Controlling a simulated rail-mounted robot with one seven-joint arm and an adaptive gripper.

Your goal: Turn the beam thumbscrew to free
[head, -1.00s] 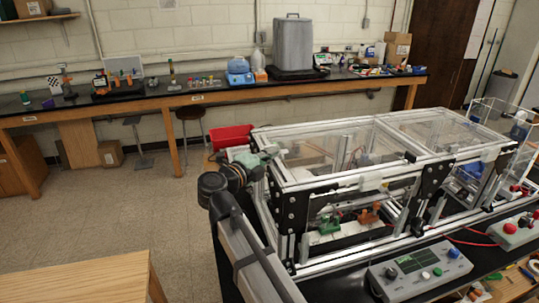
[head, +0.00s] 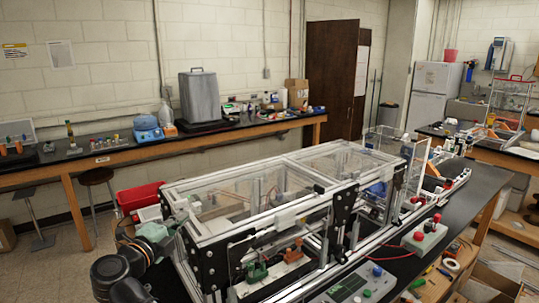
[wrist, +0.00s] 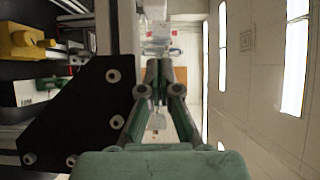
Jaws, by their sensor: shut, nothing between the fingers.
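The extrusion frame (head: 262,222) is a long silver box with clear panels and black corner plates, at the middle of the head view. I cannot pick out the beam thumbscrew for certain in either view. My gripper (wrist: 159,68) is shut and empty in the wrist view, its two dark fingertips close together. It points along the frame, just right of a black corner plate (wrist: 95,118) with several bolts. In the head view my arm's green end is at the frame's left end, and the fingertips are not clear there.
A yellow block with a knob (wrist: 28,45) is at the wrist view's upper left. Inside the frame are a green fixture (head: 257,271) and an orange one (head: 292,251). A control box (head: 355,286) stands in front. A red bin (head: 138,197) is behind the frame's left end.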

